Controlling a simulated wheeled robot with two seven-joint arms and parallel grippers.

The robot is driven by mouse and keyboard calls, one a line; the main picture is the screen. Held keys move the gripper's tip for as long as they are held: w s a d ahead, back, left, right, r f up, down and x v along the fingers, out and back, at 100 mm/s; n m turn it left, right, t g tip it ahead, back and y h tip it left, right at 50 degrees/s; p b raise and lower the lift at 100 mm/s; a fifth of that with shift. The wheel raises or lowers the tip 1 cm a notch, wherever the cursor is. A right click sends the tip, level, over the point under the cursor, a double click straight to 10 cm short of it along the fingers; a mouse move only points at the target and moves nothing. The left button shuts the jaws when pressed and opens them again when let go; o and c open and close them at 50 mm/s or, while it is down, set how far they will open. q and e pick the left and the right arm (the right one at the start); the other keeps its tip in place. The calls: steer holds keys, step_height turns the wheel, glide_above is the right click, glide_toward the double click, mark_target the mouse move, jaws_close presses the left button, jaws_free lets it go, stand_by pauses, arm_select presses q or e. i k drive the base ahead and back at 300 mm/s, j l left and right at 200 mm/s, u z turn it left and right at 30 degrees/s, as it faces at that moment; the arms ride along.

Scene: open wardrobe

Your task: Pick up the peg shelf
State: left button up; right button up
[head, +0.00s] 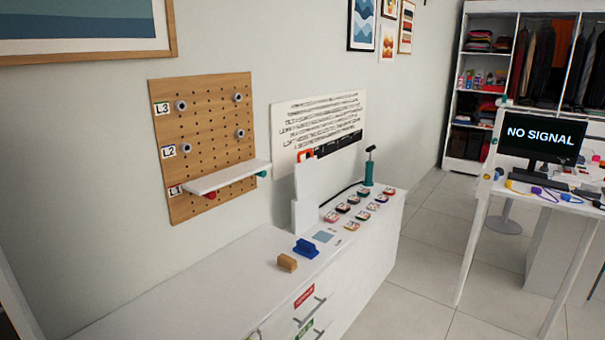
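The peg shelf (229,177) is a thin white board at the low level of the wooden pegboard (205,130), next to the L1 label. A red peg (210,195) shows under its left part and a teal peg (262,174) at its right end. The shelf's right end reaches past the board's right edge. Neither of my grippers is in view.
A white cabinet (200,290) stands below the pegboard. On it are a blue block (306,248), a tan block (287,262), a white upright panel (305,195) and several small coloured items. A desk with a monitor (541,137) stands at right. Tiled floor (440,250) between them is clear.

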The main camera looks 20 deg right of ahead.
mark_target(208, 183)
steer(key=z, duration=0.15)
steer(key=u, duration=0.35)
steer(key=i+l+u, duration=0.2)
steer(key=l, duration=0.2)
steer(key=i+l+u, duration=0.15)
steer(key=l, duration=0.3)
steer(key=i+l+u, duration=0.2)
steer(key=l, duration=0.25)
steer(key=l+u, duration=0.15)
steer(key=l, duration=0.3)
